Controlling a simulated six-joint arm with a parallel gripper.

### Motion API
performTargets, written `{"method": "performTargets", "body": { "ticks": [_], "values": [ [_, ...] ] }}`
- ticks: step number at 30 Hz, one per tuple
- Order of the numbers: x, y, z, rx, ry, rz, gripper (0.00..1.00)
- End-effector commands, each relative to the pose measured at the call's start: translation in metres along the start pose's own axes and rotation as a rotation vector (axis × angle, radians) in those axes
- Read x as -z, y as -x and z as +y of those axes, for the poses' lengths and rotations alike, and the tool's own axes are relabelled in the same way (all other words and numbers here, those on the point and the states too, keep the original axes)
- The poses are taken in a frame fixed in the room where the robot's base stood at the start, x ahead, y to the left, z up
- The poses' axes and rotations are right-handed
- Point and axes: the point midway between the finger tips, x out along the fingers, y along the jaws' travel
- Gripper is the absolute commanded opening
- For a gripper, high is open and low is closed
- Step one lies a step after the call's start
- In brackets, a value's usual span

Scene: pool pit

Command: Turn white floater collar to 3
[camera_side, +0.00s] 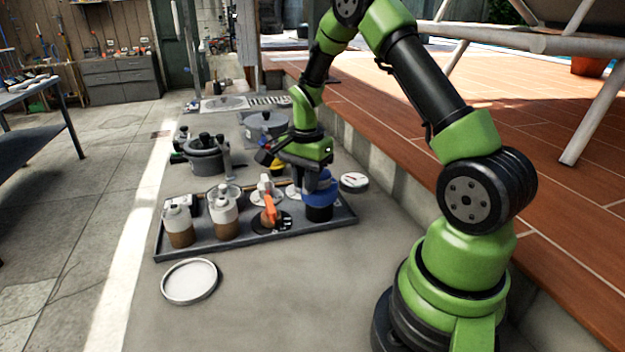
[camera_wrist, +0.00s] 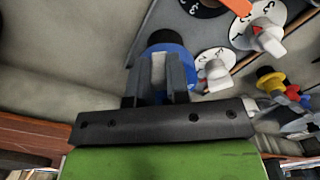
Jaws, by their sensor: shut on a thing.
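My gripper (camera_side: 318,186) points down at the right end of the dark tray (camera_side: 243,240). It is shut on a blue-collared dark cylinder (camera_side: 319,205). In the wrist view the blue collar (camera_wrist: 172,50) shows around the fingers (camera_wrist: 158,80), which hide part of it. Two white-topped brown bottles (camera_side: 178,224) (camera_side: 223,214) stand at the tray's left; I cannot tell whether either is the white floater. A white knob (camera_wrist: 266,36) with a red tip sits on a numbered white dial, beside a smaller white knob (camera_wrist: 214,72). I cannot read their settings surely.
An orange handle (camera_side: 270,208) sits on a black numbered dial in the tray. Grey lidded pots (camera_side: 205,158) (camera_side: 264,126) stand behind. A round gauge (camera_side: 354,181) lies right of the tray. A shallow white dish (camera_side: 189,281) lies in front, with clear floor to its right.

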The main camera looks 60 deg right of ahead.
Motion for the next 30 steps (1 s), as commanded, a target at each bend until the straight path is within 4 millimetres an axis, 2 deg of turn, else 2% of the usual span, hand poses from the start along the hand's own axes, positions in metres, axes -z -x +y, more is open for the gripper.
{"method": "performTargets", "body": {
  "ticks": [18, 30],
  "values": [
    [0.008, 0.0, -0.027, 0.002, -0.568, 0.0, 0.0],
    [0.015, 0.0, -0.036, 0.001, -0.801, -0.001, 0.0]
  ]
}}
